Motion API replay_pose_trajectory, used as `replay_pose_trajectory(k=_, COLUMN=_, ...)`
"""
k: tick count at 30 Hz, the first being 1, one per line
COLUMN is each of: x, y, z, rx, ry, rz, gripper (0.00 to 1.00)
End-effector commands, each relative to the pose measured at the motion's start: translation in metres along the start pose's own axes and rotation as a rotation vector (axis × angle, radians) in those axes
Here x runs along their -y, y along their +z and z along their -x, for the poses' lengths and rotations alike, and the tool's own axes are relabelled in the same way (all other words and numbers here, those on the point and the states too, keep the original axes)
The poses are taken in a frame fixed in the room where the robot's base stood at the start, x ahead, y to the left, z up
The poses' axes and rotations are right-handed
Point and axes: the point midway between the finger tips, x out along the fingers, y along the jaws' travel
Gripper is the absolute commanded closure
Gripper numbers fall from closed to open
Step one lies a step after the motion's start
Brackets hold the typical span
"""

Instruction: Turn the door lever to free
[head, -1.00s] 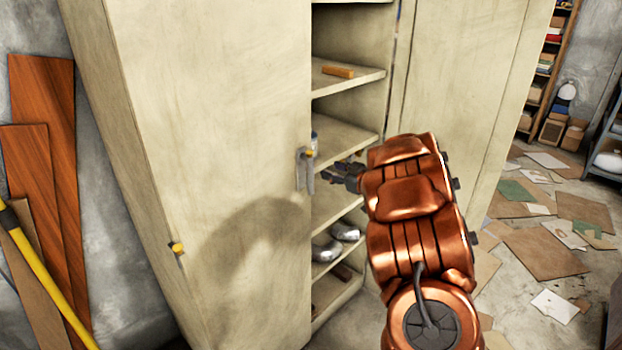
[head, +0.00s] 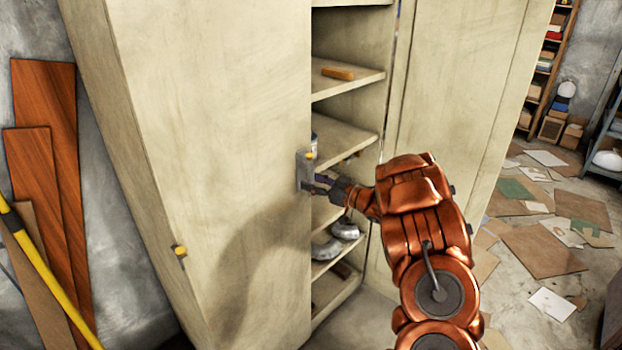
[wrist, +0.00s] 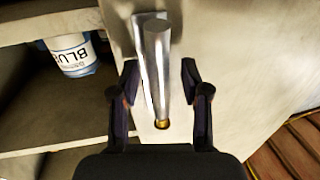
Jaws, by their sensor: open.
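The door lever shows in the wrist view (wrist: 157,65) as a grey metal bar on a pale plate, with a brass-coloured piece at its lower end. In the head view the lever's plate (head: 304,172) is on the free edge of the left cabinet door (head: 220,110). My gripper (wrist: 158,80) is open, with one dark finger on each side of the lever. Gaps show between fingers and bar, so it does not grip it. In the head view my gripper (head: 318,184) is at the plate, and its fingertips are partly hard to make out.
The cabinet stands open, with shelves (head: 345,140) behind the door edge. A labelled can (wrist: 72,54) stands on one shelf. A yellow latch (head: 180,251) is on the door's left side. Boards (head: 45,120) lean at the left. Flat sheets (head: 540,245) litter the floor at right.

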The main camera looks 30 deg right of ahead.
Motion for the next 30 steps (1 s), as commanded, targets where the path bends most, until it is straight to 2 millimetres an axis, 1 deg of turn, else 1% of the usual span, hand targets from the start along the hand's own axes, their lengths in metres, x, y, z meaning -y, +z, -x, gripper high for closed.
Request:
replay_pose_trajectory(k=1, x=0.0004, y=-0.0009, z=-0.0045, rx=0.000, ry=-0.001, rz=-0.001, gripper=0.54)
replay_pose_trajectory(k=4, x=0.0003, y=-0.0002, z=-0.0096, rx=0.000, ry=-0.001, rz=0.000, gripper=0.54)
replay_pose_trajectory(k=13, x=-0.0003, y=0.0002, z=-0.0111, rx=0.001, ry=0.001, rz=0.001, gripper=0.54)
replay_pose_trajectory(k=26, x=-0.0005, y=0.0001, z=-0.0107, rx=0.001, ry=0.002, rz=0.001, gripper=0.98)
replay_pose_trajectory(k=27, x=-0.0005, y=0.0001, z=-0.0108, rx=0.001, ry=0.002, rz=0.001, gripper=1.00)
replay_pose_trajectory(k=30, x=-0.0004, y=0.0001, z=-0.0107, rx=0.001, ry=0.001, rz=0.001, gripper=1.00)
